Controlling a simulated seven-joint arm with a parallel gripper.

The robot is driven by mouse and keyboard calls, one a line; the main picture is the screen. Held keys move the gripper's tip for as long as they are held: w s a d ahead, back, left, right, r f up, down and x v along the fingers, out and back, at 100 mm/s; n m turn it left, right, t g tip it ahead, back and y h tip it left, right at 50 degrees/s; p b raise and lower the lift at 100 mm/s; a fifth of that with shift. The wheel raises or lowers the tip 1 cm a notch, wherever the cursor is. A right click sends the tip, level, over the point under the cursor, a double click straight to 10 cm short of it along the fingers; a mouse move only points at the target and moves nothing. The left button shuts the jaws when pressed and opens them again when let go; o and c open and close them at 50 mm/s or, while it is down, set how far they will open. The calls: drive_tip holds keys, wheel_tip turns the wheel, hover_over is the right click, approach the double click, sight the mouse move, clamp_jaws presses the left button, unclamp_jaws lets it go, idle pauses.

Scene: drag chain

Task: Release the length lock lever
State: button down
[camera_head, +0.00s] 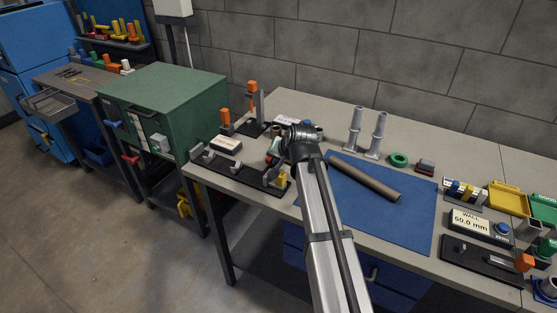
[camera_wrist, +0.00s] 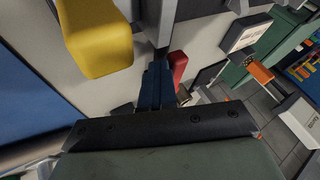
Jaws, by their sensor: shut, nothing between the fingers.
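My gripper (camera_wrist: 157,88) is shut and empty; its dark fingers point into the work area in the wrist view. A red piece (camera_wrist: 178,68) is close beside the fingertips on their right; I cannot tell whether they touch. A large yellow block (camera_wrist: 95,35) is nearer the camera at upper left. In the head view, my arm reaches over the left part of the bench to a long black fixture (camera_head: 225,171). A yellow piece (camera_head: 282,180) is at that fixture's right end. I cannot tell for sure which part is the length lock lever; my wrist hides some of this area.
A blue mat (camera_head: 415,218) holds a brown tube (camera_head: 365,177). Two grey posts (camera_head: 378,135) stand behind it. Upright orange-topped pieces (camera_head: 252,88) stand behind the fixture. A "60.0 mm" display (camera_head: 469,222) is at right. A green cabinet (camera_head: 165,88) stands left of the bench.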

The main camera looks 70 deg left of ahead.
drive_tip(key=w+d, duration=0.2)
drive_tip(key=d, duration=0.1)
drive_tip(key=shift+w, duration=0.35)
drive_tip(key=s+v, duration=0.1)
drive_tip(key=v, duration=0.9)
drive_tip(key=shift+w, duration=0.3)
